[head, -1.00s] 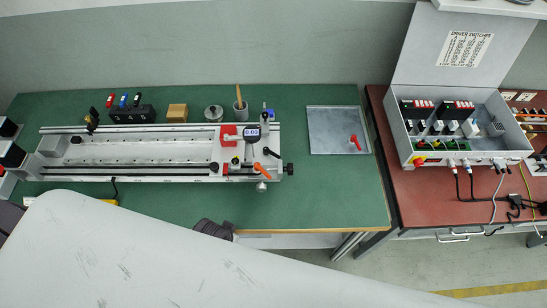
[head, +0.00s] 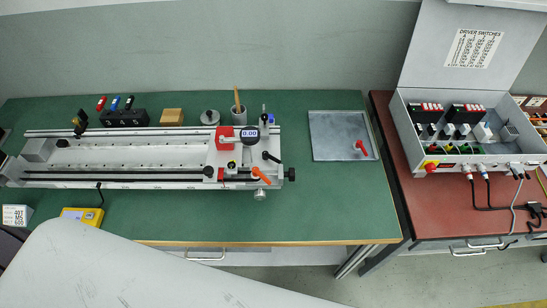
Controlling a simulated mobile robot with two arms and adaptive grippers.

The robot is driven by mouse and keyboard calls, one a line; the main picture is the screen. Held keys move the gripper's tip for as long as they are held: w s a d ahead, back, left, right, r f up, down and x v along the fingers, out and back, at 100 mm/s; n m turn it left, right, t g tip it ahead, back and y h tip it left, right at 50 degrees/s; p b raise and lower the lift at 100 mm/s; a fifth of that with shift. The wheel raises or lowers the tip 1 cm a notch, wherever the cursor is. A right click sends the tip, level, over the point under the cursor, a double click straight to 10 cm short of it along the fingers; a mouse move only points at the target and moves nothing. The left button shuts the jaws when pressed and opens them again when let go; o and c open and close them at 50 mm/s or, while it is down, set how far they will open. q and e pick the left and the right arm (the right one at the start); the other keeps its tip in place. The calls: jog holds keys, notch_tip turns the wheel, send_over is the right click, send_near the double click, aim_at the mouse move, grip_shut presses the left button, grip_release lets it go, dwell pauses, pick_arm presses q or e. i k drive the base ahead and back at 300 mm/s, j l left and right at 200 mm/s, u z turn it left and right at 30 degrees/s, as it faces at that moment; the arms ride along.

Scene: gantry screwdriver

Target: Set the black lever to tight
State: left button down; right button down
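The black lever (head: 271,156) is a short dark handle on the right part of the carriage (head: 235,155), at the right end of the long metal gantry rail (head: 120,184). It slants down to the right. An orange lever (head: 261,175) sits just below it, and a round digital dial (head: 249,134) is above and to its left. Any tight marking beside the lever is too small to read. Neither of my grippers shows in the head view, and nothing touches the lever.
A metal tray (head: 335,150) with a red lever (head: 361,148) lies to the right. Behind the rail stand a black block (head: 126,118), a wooden block (head: 171,117) and a cup (head: 238,114). A yellow device (head: 82,215) is at front left. An open switch box (head: 405,140) stands far right.

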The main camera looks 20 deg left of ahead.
aim_at(266, 155)
jog(key=l+u, duration=0.15)
jog(key=u, duration=0.25)
jog(key=k+l+u, duration=0.1)
jog(key=u, duration=0.3)
jog(key=l+u, duration=0.1)
jog(key=u, duration=0.3)
jog(key=k+u, duration=0.15)
jog(key=u, duration=0.25)
